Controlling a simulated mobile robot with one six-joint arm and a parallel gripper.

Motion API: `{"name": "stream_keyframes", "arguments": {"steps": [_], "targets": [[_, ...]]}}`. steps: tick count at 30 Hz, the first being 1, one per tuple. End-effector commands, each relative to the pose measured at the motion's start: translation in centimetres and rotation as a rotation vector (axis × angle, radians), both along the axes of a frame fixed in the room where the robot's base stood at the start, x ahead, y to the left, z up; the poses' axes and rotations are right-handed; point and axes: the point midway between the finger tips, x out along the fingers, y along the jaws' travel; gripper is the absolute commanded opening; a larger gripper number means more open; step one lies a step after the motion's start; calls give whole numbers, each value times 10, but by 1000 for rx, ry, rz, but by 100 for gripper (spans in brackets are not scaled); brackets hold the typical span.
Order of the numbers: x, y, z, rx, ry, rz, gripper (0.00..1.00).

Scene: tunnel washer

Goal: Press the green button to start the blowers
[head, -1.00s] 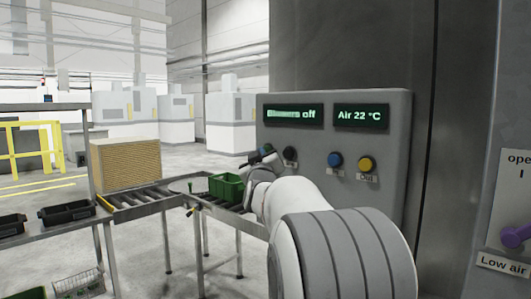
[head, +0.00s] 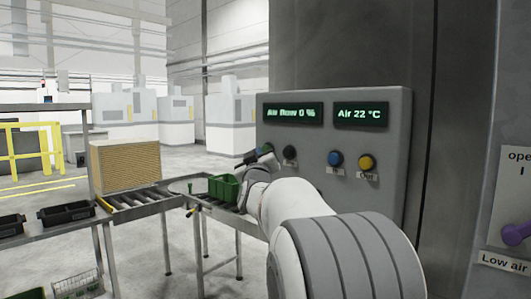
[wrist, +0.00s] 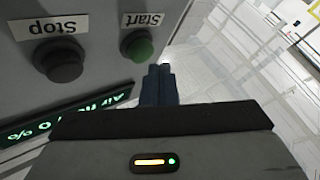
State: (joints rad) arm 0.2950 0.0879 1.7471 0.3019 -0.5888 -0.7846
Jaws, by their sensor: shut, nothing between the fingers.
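The green button (wrist: 138,46), labelled Start, is on the grey control panel (head: 382,204). The label appears upside down in the wrist view. My gripper (wrist: 160,70) is shut and empty, its fingertips beside the green button in the picture with a visible gap. In the head view the green button (head: 267,148) shows just above my gripper, partly covered by it. The left display (head: 292,113) reads "Air flow 0 %".
A black Stop button (wrist: 60,62) sits beside the green one. A blue button (head: 335,158) and a yellow button (head: 366,163) are farther right. A green crate (head: 224,187) stands on the roller conveyor (head: 145,198) behind my arm. A purple handle (head: 517,234) is at far right.

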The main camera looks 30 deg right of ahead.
Motion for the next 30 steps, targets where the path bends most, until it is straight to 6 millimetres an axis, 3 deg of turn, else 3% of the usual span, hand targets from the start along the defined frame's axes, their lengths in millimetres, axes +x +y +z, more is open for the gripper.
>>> {"name": "stream_keyframes", "arguments": {"steps": [10, 24, 30], "targets": [[-1, 3, 1, -1, 0, 0, 0], [-15, 45, 1, -1, 0, 3, 0], [-18, 48, 1, 0, -1, 0, 0]]}}
